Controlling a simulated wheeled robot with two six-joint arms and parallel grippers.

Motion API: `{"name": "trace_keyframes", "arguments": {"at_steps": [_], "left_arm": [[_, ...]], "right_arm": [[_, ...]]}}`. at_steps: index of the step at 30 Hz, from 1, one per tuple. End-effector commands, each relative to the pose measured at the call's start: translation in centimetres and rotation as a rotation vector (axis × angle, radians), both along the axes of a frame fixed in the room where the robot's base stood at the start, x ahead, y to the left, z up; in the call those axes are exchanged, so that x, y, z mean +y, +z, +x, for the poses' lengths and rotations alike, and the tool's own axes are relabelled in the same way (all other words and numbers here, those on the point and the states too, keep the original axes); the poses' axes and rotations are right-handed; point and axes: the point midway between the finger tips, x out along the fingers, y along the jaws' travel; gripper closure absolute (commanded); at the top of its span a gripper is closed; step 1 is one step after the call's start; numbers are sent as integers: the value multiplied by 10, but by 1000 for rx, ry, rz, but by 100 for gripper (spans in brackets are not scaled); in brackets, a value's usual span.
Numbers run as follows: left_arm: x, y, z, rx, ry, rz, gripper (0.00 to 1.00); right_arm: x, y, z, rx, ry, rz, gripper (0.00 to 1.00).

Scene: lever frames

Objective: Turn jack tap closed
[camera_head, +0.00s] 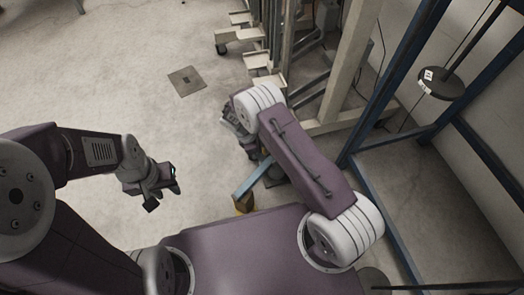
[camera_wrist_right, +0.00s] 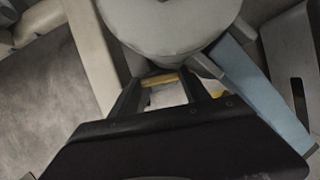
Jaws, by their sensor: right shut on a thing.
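In the right wrist view my right gripper (camera_wrist_right: 160,88) reaches toward a large rounded grey body (camera_wrist_right: 170,22). Its two dark fingers are on either side of a small yellowish bar (camera_wrist_right: 158,79), which looks like the jack tap, and are shut on it. The tap's exact angle is hard to tell. A blue beam (camera_wrist_right: 258,95) runs just right of the fingers. In the head view this blue beam (camera_head: 252,178) shows below my right arm, which hides the tap. My left gripper (camera_head: 165,190) hangs free over the floor, touching nothing; its opening is unclear.
A blue metal frame (camera_head: 362,180) stands right of my right arm, with a round dark weight (camera_head: 440,83) further right. A beige post and rack (camera_head: 345,70) stand behind. A yellow-brown foot (camera_head: 243,203) is near the blue beam. The floor (camera_head: 120,90) at left is clear.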

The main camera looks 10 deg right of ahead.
Motion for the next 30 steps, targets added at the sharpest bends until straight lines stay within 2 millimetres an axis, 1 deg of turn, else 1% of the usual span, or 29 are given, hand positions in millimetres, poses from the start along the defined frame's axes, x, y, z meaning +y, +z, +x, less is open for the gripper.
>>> {"name": "trace_keyframes", "arguments": {"at_steps": [11, 17, 22, 30], "left_arm": [[0, 1, 0, 0, 0, 0, 65], [0, 2, 0, 0, 0, 0, 65], [0, 3, 0, 0, 0, 0, 65], [0, -2, 0, 0, 0, 0, 65]], "right_arm": [[0, 0, 0, 1, -22, -1, 86], [0, 0, 1, 0, -73, 0, 86], [0, 0, 2, 0, -178, 1, 86], [-1, -1, 4, 0, -411, 2, 86]]}}
